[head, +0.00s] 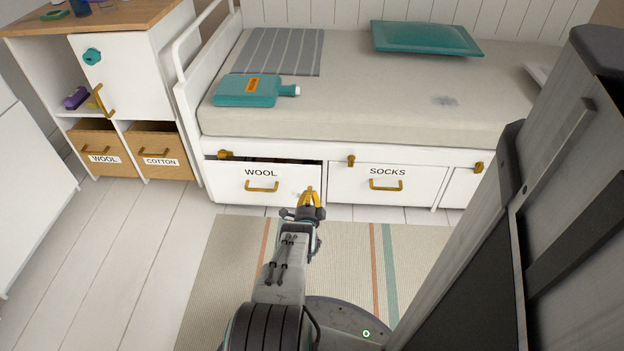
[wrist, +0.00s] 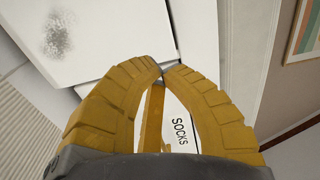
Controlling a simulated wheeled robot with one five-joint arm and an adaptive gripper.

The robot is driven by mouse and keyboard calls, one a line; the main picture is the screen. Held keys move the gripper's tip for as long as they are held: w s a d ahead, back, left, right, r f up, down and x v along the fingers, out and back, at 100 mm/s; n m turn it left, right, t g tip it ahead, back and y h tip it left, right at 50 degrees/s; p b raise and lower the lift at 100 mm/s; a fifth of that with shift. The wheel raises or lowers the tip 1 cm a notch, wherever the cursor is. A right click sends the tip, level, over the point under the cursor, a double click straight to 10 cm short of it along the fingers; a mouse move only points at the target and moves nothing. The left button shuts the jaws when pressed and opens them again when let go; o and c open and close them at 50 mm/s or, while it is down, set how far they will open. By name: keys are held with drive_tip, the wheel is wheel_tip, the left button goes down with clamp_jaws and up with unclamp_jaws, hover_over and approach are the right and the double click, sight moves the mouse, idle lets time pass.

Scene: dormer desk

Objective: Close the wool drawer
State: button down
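The wool drawer (head: 262,184) is a white drawer labelled WOOL under the left part of the bed, with a brass handle (head: 262,187). It stands slightly open, with a dark gap along its top edge. My gripper (head: 312,190) has yellow fingers and is in front of the right end of this drawer, near the seam with the socks drawer (head: 386,184). In the wrist view the fingertips (wrist: 163,68) meet or almost meet, and I see nothing held between them. The socks drawer's label (wrist: 180,132) and a yellow bar show behind the fingers.
A cabinet (head: 121,75) stands at the left with a wool bin (head: 98,139) and a cotton bin (head: 158,140). A striped rug (head: 235,245) lies before the bed. A teal bottle (head: 247,92) lies on the mattress (head: 345,112). Bare floor is free at the left.

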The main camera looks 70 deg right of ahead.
sight(312, 172)
drive_tip(key=b+x, duration=0.6)
drive_tip(key=x, duration=0.1)
drive_tip(key=shift+f, duration=0.25)
drive_tip(key=shift+w+d+r+b, duration=0.1)
drive_tip(key=shift+w+d+b, duration=0.05)
drive_tip(key=shift+d+b, duration=0.4)
drive_tip(key=shift+w+d+r+b, duration=0.15)
drive_tip(key=shift+d+b, duration=0.15)
drive_tip(key=shift+b, duration=0.35)
drive_tip(key=shift+r, duration=0.1)
